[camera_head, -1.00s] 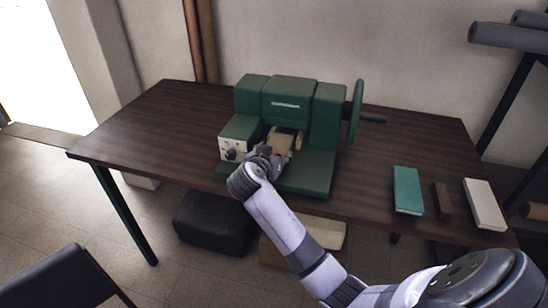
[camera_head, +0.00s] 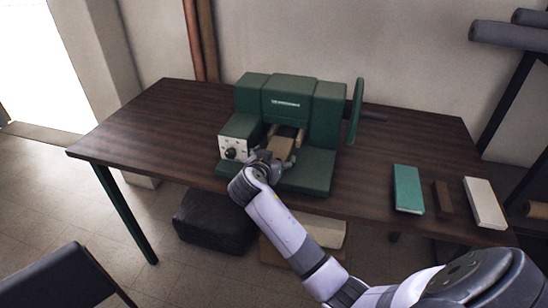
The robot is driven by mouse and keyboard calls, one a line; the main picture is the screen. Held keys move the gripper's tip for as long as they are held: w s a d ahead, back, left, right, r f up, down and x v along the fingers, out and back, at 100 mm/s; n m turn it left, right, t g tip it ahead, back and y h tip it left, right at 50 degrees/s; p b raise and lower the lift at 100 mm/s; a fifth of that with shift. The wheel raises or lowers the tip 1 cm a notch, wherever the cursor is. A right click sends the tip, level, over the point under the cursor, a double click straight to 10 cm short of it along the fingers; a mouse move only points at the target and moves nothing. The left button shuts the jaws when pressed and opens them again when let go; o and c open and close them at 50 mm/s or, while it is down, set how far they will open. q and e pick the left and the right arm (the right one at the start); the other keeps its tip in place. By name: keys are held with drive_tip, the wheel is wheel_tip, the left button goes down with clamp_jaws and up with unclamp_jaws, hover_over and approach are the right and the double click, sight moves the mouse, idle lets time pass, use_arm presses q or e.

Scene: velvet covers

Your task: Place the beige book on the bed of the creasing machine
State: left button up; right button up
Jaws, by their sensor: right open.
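The green creasing machine (camera_head: 290,100) stands at the middle of the dark wooden table, with a control box and knob at its left and a wheel at its right. The beige book (camera_head: 281,147) lies on the machine's bed, in the recess at the front. My right gripper (camera_head: 272,158) is at the near end of the book, open. Its fingers are small and partly hidden, so I cannot tell whether they touch the book. My left gripper is not in view.
On the table's right part lie a teal book (camera_head: 408,189), a narrow brown block (camera_head: 442,199) and a cream book (camera_head: 484,203). The table (camera_head: 150,125) is bare at left. A dark chair (camera_head: 65,280) stands at the lower left. Grey rolls (camera_head: 510,37) stick out at the upper right.

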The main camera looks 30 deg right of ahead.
drive_tip(key=shift+a+r, duration=0.1)
drive_tip(key=shift+r, duration=0.15)
drive_tip(key=b+v, duration=0.1)
drive_tip(key=v, duration=1.1)
